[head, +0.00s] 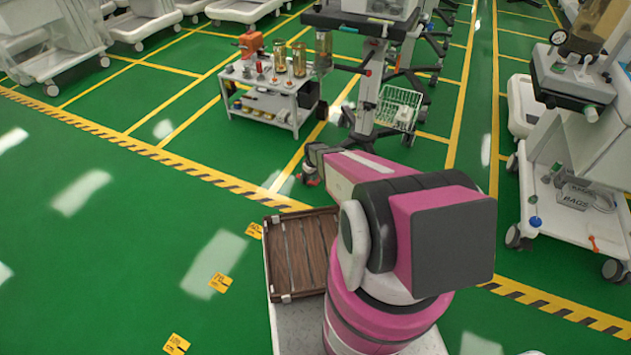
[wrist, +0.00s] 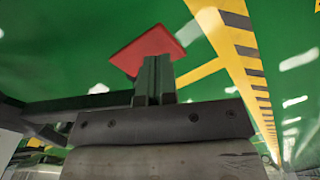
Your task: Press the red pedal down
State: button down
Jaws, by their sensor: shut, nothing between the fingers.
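The red pedal (wrist: 143,48) shows in the wrist view as a flat red plate just beyond my fingertips. My gripper (wrist: 157,62) is shut and empty, with its dark fingers side by side. The fingertips overlap the pedal's lower right edge in the picture; I cannot tell whether they touch it. In the head view my arm reaches away toward the central cart (head: 373,90), and its dark end is low over the floor. A small reddish patch beside that end may be the pedal, which is mostly hidden there.
A grey trolley (head: 268,107) with gold cylinders stands left of the central cart. A white wire basket (head: 399,107) hangs on the cart's right. Another cart (head: 572,185) stands at right. Green floor is open at left, with yellow tags (head: 220,282).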

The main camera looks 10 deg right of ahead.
jog(key=shift+f, duration=1.55)
dwell(0.8)
jog(key=shift+r, duration=3.55)
jog(key=s+r+m, duration=0.1)
jog(key=s+r, duration=0.6)
jog(key=r, duration=0.3)
jog(key=s+r+m, duration=0.2)
jog(key=s+r, duration=0.5)
jog(key=r, duration=0.4)
jog(key=s+r+m, duration=0.1)
jog(key=s+r, duration=0.6)
jog(key=r, duration=0.4)
jog(key=shift+s+r+m, duration=0.15)
jog(key=shift+r+m, duration=0.05)
jog(key=shift+m, duration=0.2)
